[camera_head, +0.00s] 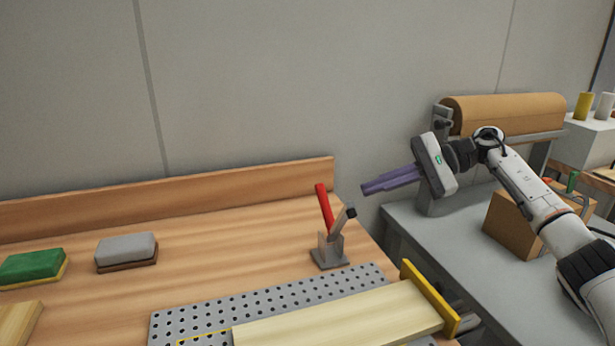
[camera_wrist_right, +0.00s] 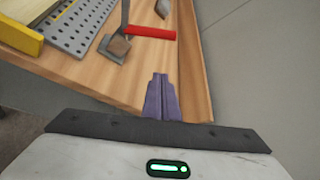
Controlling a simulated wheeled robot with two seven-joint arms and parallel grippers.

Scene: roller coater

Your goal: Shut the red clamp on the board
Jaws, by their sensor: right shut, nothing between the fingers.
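The red clamp (camera_head: 325,208) stands near the right back corner of the wooden table, behind the perforated metal plate. Its red handle points up, and its arm with a dark tip tilts up to the right, clear of the board. In the right wrist view the red handle (camera_wrist_right: 150,32) lies ahead of the fingers. The pale board (camera_head: 340,318) lies on the perforated plate (camera_head: 270,298), against a yellow stop (camera_head: 430,296). My right gripper (camera_head: 366,188), with purple fingers, is shut and empty, up and to the right of the clamp, apart from it. My left gripper is not in view.
A green sponge (camera_head: 32,267) and a grey block (camera_head: 126,251) lie on the table at left. A wooden ledge (camera_head: 170,195) runs along the back. At right a grey bench (camera_head: 440,238) carries a brown paper roll (camera_head: 505,112) and a cardboard box (camera_head: 515,225).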

